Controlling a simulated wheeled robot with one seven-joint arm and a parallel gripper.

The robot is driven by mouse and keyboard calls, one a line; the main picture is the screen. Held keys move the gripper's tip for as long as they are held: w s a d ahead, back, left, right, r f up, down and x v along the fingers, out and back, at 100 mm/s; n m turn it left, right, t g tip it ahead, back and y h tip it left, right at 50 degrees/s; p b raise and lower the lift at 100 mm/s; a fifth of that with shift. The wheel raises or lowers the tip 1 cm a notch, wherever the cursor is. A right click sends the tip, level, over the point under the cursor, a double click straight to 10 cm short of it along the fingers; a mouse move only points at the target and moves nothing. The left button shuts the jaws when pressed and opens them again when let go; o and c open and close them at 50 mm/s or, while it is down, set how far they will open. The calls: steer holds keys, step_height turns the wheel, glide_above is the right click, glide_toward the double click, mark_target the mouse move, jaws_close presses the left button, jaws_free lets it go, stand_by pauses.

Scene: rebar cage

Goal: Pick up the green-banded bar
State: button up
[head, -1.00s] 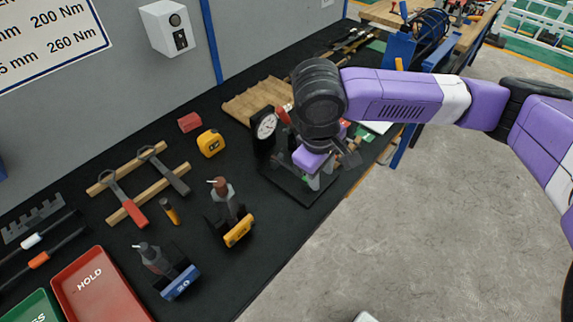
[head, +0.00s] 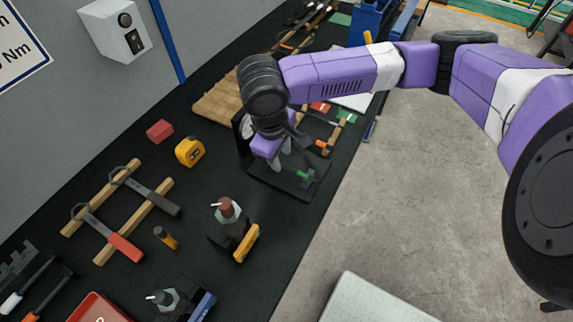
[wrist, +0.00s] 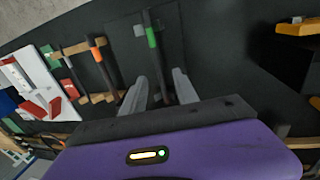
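The green-banded bar (wrist: 152,40) is dark with a green band near its far end. In the wrist view it runs down between my two fingers, its near part partly hidden by my gripper. In the head view its green band (head: 303,175) shows above a black plate (head: 308,190), just right of my fingers. My gripper (wrist: 158,82) is open, with a finger on each side of the bar and gaps visible. In the head view my gripper (head: 277,162) hangs low over the plate. I cannot tell whether a finger touches the bar.
An orange-banded bar (wrist: 97,50) lies across wooden strips beside the plate. A dial gauge (head: 242,128) stands close behind my wrist. A tool in a yellow-fronted stand (head: 246,243) is nearby. A yellow tape measure (head: 190,151) and a red block (head: 159,131) lie farther left.

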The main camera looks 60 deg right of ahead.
mark_target(282, 165)
steer(key=shift+w+d+f, duration=0.1)
steer(key=shift+d+f, duration=0.1)
steer(key=shift+f, duration=0.7)
steer(key=shift+w+d+f, duration=0.1)
steer(key=shift+d+f, duration=0.1)
steer(key=shift+f, duration=0.65)
steer(key=shift+s, duration=0.1)
jaws_close()
steer(key=shift+r, duration=0.1)
